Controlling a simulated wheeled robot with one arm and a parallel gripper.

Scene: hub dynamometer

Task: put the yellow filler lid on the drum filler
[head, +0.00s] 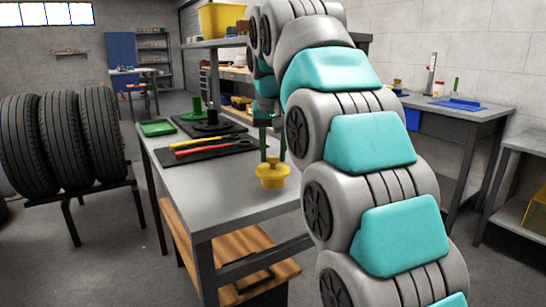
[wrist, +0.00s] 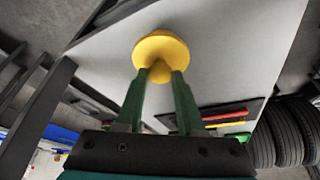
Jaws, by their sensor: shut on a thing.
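The yellow filler lid (head: 272,175) is a round flanged piece with a knob, in front of the right part of the grey workbench (head: 215,192) in the head view. My gripper (head: 273,158) points down with its green fingers shut on the lid's knob. In the wrist view the lid (wrist: 160,48) sits at the fingertips (wrist: 160,74), its disc facing away from me. It appears held above the bench top; the exact gap is hard to tell. I cannot make out the drum filler for certain in either view.
On the bench lie a black mat with red and yellow-handled tools (head: 205,148), a green tray (head: 157,128) and green pieces with dark bases (head: 210,122). Tyres (head: 65,142) stand at left. A side bench (head: 455,107) holds small items. The bench's near part is clear.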

